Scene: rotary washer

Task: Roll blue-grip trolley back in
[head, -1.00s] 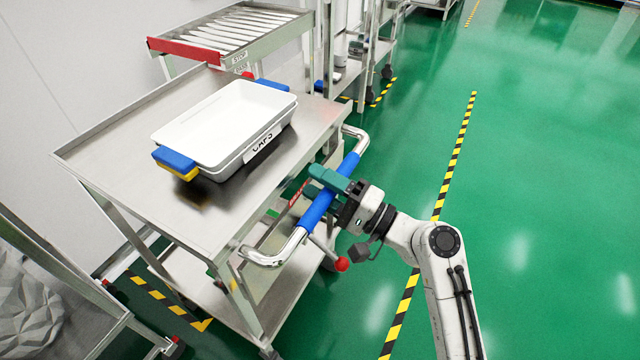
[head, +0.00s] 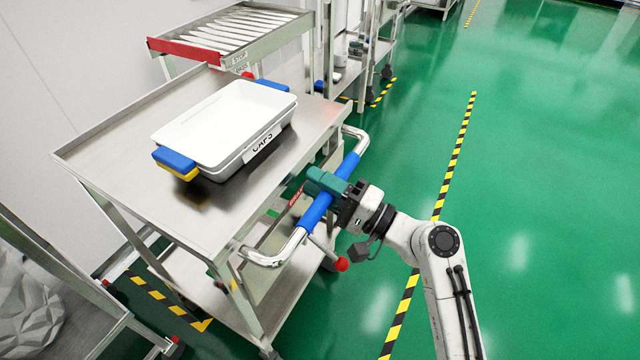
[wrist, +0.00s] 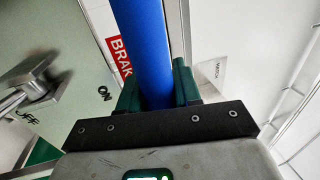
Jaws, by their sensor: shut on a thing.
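The steel trolley (head: 120,170) has a chrome push handle with a blue grip (head: 317,208) on its right side. My gripper (head: 328,184) is shut around the blue grip, its green fingers on either side of it. In the wrist view the blue grip (wrist: 143,50) runs between the green fingers (wrist: 158,92). A white tub labelled CAPS (head: 225,125), with blue and yellow handles, sits on the trolley top. A lever with a red knob (head: 342,264) hangs below the handle. A red brake label (wrist: 121,58) and ON and OFF marks show in the wrist view.
A roller table with a red edge (head: 185,49) stands behind the trolley. Yellow-black floor tape (head: 166,298) runs under the trolley, and another taped line (head: 460,150) crosses the floor. A steel frame holding a crumpled grey bag (head: 28,310) is at lower left. Green floor on the right is clear.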

